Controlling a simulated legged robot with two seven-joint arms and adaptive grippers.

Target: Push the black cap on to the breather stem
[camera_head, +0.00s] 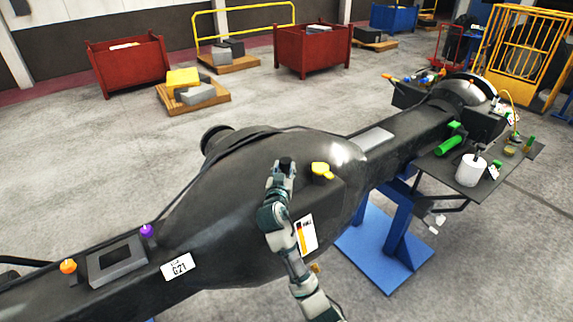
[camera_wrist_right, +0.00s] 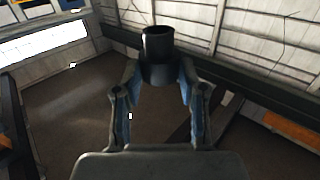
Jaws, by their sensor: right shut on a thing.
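My right gripper (camera_head: 281,170) reaches up from the bottom of the head view over the big black axle-like casting (camera_head: 235,205). It is shut on the black cap (camera_head: 286,162), a small dark cylinder. In the right wrist view the cap (camera_wrist_right: 158,42) stands between the fingertips (camera_wrist_right: 160,74), with its round hollow-looking end away from the palm. I cannot make out the breather stem; it may be hidden behind the gripper or the casting. My left gripper is not in view.
A yellow cap (camera_head: 322,170) sits on the casting just right of the gripper. Purple (camera_head: 147,230) and orange (camera_head: 68,266) knobs are at the left. A side tray (camera_head: 449,174) holds a white pot (camera_head: 471,171). A blue stand (camera_head: 385,243) is below. Red bins are far behind.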

